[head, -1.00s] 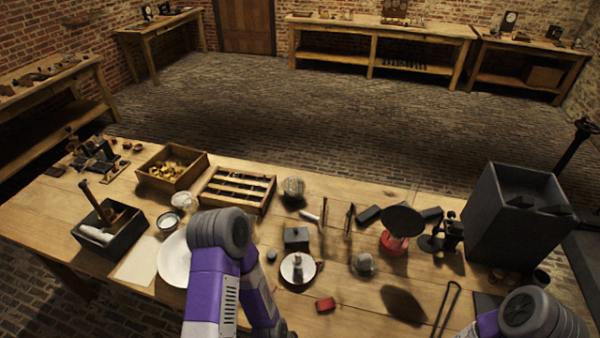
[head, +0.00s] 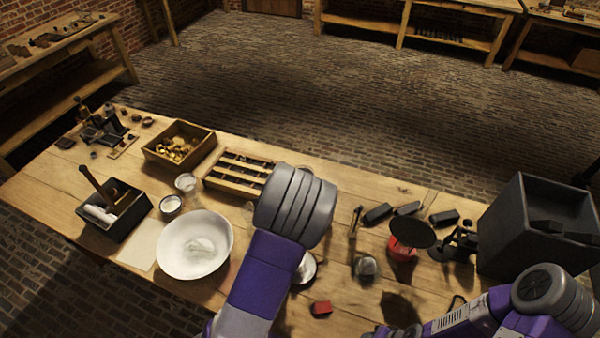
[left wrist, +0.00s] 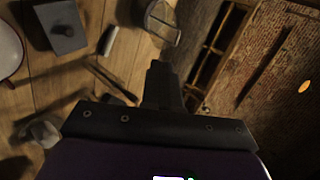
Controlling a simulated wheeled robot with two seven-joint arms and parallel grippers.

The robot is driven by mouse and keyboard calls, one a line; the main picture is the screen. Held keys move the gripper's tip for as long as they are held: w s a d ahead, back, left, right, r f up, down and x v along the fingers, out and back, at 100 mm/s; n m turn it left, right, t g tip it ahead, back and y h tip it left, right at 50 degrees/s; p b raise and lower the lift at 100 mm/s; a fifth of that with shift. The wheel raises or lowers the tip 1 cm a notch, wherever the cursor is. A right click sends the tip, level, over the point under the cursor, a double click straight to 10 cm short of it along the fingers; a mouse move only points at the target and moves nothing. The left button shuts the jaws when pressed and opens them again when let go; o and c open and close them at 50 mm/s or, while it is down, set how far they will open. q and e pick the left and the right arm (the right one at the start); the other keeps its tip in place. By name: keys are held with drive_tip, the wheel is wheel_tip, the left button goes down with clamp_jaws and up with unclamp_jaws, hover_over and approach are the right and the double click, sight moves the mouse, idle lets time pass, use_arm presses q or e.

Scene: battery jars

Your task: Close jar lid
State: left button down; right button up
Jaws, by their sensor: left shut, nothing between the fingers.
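A rounded clear glass jar (left wrist: 160,18) shows at the top of the left wrist view. It is blurred, and I cannot tell whether its lid is open or shut. In the head view my left arm hides its place. My left gripper (left wrist: 160,80) is shut and empty, its dark fingers pointing toward the jar and apart from it in the picture. In the head view this gripper is hidden behind my arm. A clear rounded glass piece (head: 366,267) stands right of my left arm.
A slotted wooden rack (head: 238,188) and a box of brass pieces (head: 205,149) stand at the back. A white bowl (head: 207,266) is left of my arm. A black disc on a red base (head: 400,249) and a big grey box (head: 510,228) stand right.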

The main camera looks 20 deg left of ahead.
drive_tip(key=shift+f, duration=0.1)
drive_tip(key=shift+r, duration=0.3)
use_arm(q)
drive_tip(key=w+r+x, duration=0.1)
drive_tip(key=r+x, duration=0.1)
drive_tip(key=x, duration=0.9)
drive_tip(key=shift+w+a+f+p, duration=0.15)
drive_tip(key=shift+w+a+p, duration=0.15)
drive_tip(key=shift+w+p, duration=0.15)
use_arm(e)
drive_tip(key=shift+r, duration=0.15)
use_arm(q)
drive_tip(key=shift+a, duration=0.1)
use_arm(e)
drive_tip(key=shift+d+r, duration=0.15)
drive_tip(key=shift+r, duration=0.15)
use_arm(q)
drive_tip(key=shift+w+a+r+g+p, duration=0.1)
drive_tip(key=shift+w+r+g+p, duration=0.2)
drive_tip(key=shift+w+p, duration=0.1)
use_arm(e)
drive_tip(key=shift+d+r, duration=0.1)
